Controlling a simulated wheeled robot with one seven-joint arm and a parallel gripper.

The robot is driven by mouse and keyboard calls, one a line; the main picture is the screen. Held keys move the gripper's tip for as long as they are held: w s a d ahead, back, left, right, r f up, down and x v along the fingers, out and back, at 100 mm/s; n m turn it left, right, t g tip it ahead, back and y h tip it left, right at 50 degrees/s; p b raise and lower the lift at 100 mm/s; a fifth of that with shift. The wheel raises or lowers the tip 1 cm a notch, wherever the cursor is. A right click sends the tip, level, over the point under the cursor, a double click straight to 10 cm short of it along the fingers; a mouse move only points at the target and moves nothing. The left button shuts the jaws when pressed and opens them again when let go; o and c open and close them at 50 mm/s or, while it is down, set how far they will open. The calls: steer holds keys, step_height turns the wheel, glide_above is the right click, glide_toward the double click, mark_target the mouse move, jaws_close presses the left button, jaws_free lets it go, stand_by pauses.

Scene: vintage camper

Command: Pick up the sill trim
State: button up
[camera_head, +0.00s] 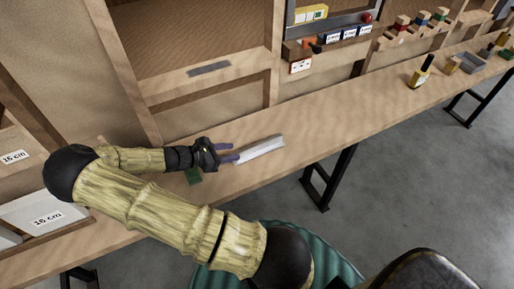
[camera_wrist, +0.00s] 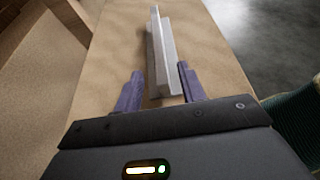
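The sill trim, a pale, angled strip (camera_head: 261,148), lies on the wooden bench just beyond my gripper. My gripper (camera_head: 230,152) is low over the bench, its two purple fingers apart and pointing at the strip's near end. In the wrist view the strip (camera_wrist: 163,55) runs away from me, with its near end between the open fingers (camera_wrist: 161,88), nearer the right one. I see a gap on the left side; whether the right finger touches it, I cannot tell.
The long wooden bench (camera_head: 350,125) has clear room to the right of the strip. A small green piece (camera_head: 193,175) lies below my wrist. A yellow bottle (camera_head: 421,72) stands farther right. A grey strip (camera_head: 209,68) is on the wall frame behind.

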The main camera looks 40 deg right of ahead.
mark_target(238, 151)
steer(key=x, duration=0.5)
steer(key=shift+s+d+f, duration=0.1)
steer(key=shift+d, duration=0.25)
steer(key=shift+c, duration=0.2)
jaws_close()
